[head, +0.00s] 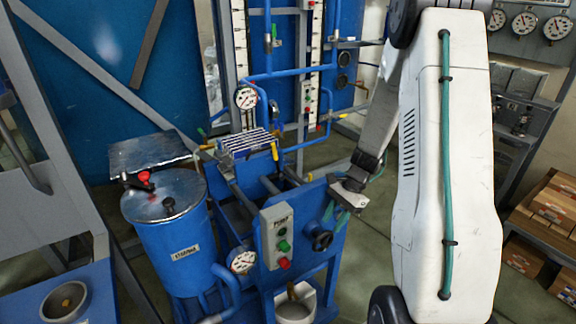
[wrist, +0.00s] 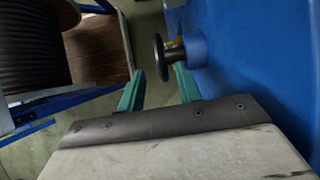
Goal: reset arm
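My gripper (head: 335,216) hangs at the front right of the blue pump unit in the head view, with its teal fingers pointing down. In the wrist view the two fingers of my gripper (wrist: 159,72) stand apart with nothing held between them. A black handwheel (head: 321,241) on the blue unit is just below and left of the fingers in the head view. In the wrist view the handwheel (wrist: 160,58) shows beyond the gap between the fingertips; I cannot tell the exact distance. My white arm link covers much of the right side of the head view.
A control box (head: 279,236) with green and red buttons is left of the handwheel. A blue drum (head: 170,237) stands further left, with a gauge (head: 241,260) beside it. A shelf with boxes (head: 551,205) is at right. In the wrist view a black spool (wrist: 38,40) is at upper left.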

